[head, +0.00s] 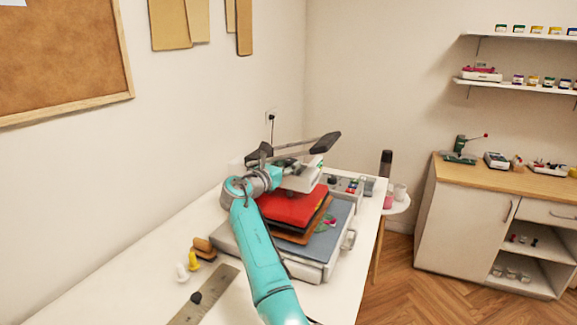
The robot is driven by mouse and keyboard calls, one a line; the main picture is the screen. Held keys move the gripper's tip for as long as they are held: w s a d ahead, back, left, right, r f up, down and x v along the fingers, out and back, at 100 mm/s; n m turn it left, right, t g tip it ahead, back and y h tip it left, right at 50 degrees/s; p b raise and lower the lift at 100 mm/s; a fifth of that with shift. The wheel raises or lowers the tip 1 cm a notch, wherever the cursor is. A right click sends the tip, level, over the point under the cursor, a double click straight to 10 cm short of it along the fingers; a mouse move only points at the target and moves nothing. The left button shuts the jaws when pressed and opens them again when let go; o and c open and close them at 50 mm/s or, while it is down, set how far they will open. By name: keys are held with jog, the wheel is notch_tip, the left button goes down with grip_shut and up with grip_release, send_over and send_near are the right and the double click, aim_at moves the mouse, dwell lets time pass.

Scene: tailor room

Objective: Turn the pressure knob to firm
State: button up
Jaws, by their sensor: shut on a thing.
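A heat press stands on the white table, with a grey lower bed (310,265), a pale upper head (300,180) and a long bar ending in a dark handle (326,143). My teal arm reaches up from the front to the press's left side.
Red and brown sheets (296,203) lie on the press bed. Open floor lies to the right.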

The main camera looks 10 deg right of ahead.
dwell(0.7)
jog(key=o, duration=1.1)
jog(key=shift+o, duration=0.2)
jog(key=shift+d, duration=0.1)
jog(key=shift+s+d+f+n+t+y, duration=0.1)
jog(key=shift+n+t+y, duration=0.5)
jog(key=shift+t+y, duration=0.1)
jog(key=shift+s+d+n+t+y, duration=0.1)
jog(key=shift+n+t+y, duration=0.5)
jog(key=shift+y, duration=0.1)
jog(key=shift+s+d+n+t+y, duration=0.15)
jog(key=shift+n+t+y, duration=0.35)
jog(key=shift+n+y, duration=0.6)
jog(key=shift+w+d+n+t+y, duration=0.1)
jog(key=shift+n+t+y, duration=0.5)
jog(key=shift+y, duration=0.9)
jog(key=shift+s+d+n+t+y, duration=0.15)
jog(key=shift+n+t+y, duration=0.25)
jog(key=shift+n+y, duration=0.75)
jog(key=shift+w+n+y, duration=0.1)
jog(key=shift+n+y, duration=0.15)
jog(key=shift+y, duration=0.6)
